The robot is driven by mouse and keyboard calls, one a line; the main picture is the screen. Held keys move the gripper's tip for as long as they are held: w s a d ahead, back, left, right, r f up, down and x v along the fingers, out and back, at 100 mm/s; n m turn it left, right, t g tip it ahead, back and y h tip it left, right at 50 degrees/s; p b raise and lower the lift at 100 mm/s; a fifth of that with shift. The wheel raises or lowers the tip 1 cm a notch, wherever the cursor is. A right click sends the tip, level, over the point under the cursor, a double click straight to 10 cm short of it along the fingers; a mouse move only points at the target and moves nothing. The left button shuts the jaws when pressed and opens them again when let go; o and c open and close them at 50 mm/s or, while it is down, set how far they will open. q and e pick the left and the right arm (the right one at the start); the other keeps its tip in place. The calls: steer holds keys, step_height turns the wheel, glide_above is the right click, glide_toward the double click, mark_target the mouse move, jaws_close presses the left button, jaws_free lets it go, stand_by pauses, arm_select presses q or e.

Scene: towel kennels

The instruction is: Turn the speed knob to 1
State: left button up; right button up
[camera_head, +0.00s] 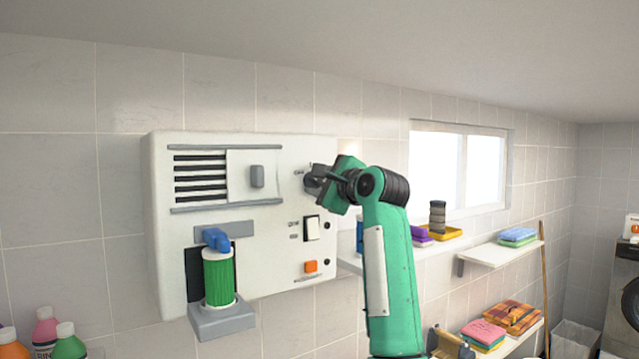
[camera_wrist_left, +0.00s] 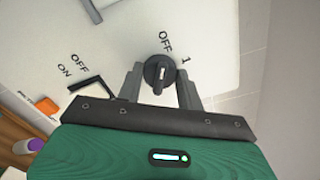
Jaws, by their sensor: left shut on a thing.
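The speed knob (camera_wrist_left: 160,70) is black and round with a raised grip bar, on a white wall unit (camera_head: 245,150). In the left wrist view, the printed labels OFF and 1 stand beside it. I cannot tell surely which mark the knob points to. My left gripper (camera_head: 314,181) is at the unit's upper right and hides most of the knob in the head view. In the left wrist view, the gripper's fingers (camera_wrist_left: 160,82) are shut on the knob, one on each side. My right gripper is not in view.
Below the knob are a white rocker switch (camera_head: 312,228) and an orange button (camera_head: 310,266). A green cylinder (camera_head: 219,277) with a blue top sits at the unit's lower left. Shelves (camera_head: 500,254) with towels and a window (camera_head: 457,165) are to the right. Bottles (camera_head: 68,343) stand at lower left.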

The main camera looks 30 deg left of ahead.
arm_select(q)
steer(key=shift+f+m+b, duration=0.15)
steer(key=shift+m+b, duration=0.8)
steer(key=shift+m, duration=0.05)
steer(key=m+b, duration=0.2)
steer(key=shift+m, duration=0.3)
steer(key=m+b, duration=0.2)
steer(key=m, duration=0.1)
steer(key=shift+r+m+b, duration=0.2)
steer(key=shift+m+b, duration=0.45)
steer(key=shift+m, duration=1.55)
steer(key=shift+r, duration=0.1)
steer(key=o, duration=1)
